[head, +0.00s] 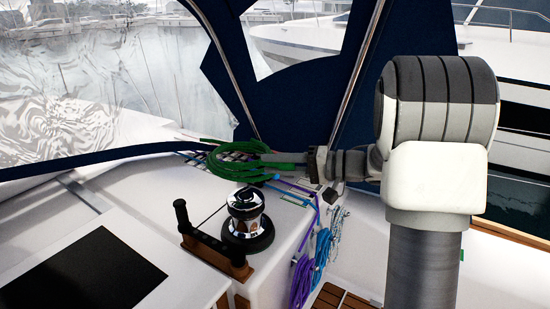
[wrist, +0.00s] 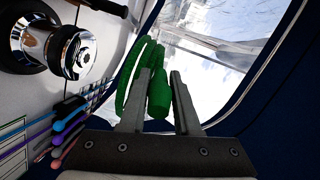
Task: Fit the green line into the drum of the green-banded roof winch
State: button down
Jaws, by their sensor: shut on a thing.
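The green line (head: 236,160) is a bundle of loops held up at the end of my arm. My gripper (head: 308,162) is shut on its thick, wrapped part; in the wrist view the green line (wrist: 158,95) sits between the two fingers of my gripper (wrist: 161,75), loops hanging to the left. A chrome winch (head: 245,208) with a black base stands on the white cabin top, below the line in the head view. The winch (wrist: 72,50) is at upper left in the wrist view, apart from the line. I cannot make out a green band on it.
A black winch handle (head: 212,243) lies at the winch's front left. Purple (head: 301,281) and blue (head: 322,246) coils hang right of it. Coloured lines (wrist: 72,125) run beside the winch. A metal frame tube (head: 354,75) and dark blue canvas (head: 290,95) stand behind my gripper.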

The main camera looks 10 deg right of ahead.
notch_tip(320, 180, down, 8)
jog(key=b, duration=0.1)
dwell(0.5)
jog(key=shift+p, duration=0.8)
dwell(0.5)
jog(key=shift+f, duration=0.1)
dwell(1.0)
